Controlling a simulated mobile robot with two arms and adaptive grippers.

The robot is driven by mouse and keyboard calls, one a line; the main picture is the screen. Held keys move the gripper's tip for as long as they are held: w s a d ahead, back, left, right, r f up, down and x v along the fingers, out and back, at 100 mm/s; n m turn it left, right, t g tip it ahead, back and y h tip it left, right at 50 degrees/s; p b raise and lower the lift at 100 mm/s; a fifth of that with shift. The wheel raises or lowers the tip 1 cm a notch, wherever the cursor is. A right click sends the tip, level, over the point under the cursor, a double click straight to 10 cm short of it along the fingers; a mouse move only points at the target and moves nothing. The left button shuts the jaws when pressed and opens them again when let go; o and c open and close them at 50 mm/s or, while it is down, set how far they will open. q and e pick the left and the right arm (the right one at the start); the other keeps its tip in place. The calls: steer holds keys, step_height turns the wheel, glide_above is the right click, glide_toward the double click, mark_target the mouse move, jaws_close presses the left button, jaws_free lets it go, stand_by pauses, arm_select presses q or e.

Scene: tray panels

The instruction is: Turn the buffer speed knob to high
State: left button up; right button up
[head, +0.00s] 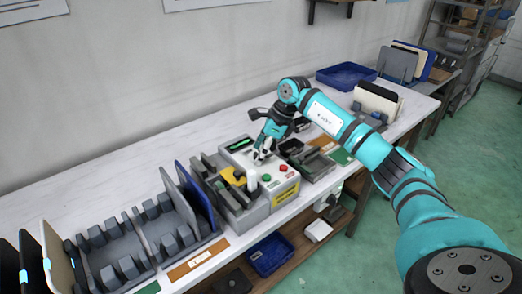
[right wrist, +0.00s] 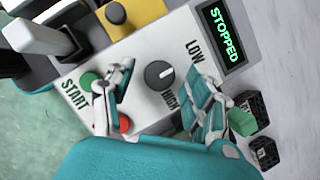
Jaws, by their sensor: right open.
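The dark round buffer speed knob (right wrist: 159,74) is on the machine's white panel (right wrist: 145,108), with LOW and HIGH printed near it. Its pale mark points to the right in the right wrist view; I cannot tell exactly which label it lines up with. My right gripper (right wrist: 164,92) is open, with one finger on each side of the knob and a gap between. In the head view my right gripper (head: 264,152) is over the top of the white machine (head: 283,186) and hides the knob. My left gripper is not in view.
A green START button (right wrist: 90,82) and a red button (right wrist: 124,124) are close to the gripper. The display (right wrist: 223,34) reads STOPPED. A grey slotted rack (head: 130,255) stands left of the machine, a blue bin (head: 345,76) at the back right.

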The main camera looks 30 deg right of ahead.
steer(key=shift+f, duration=0.15)
jaws_close()
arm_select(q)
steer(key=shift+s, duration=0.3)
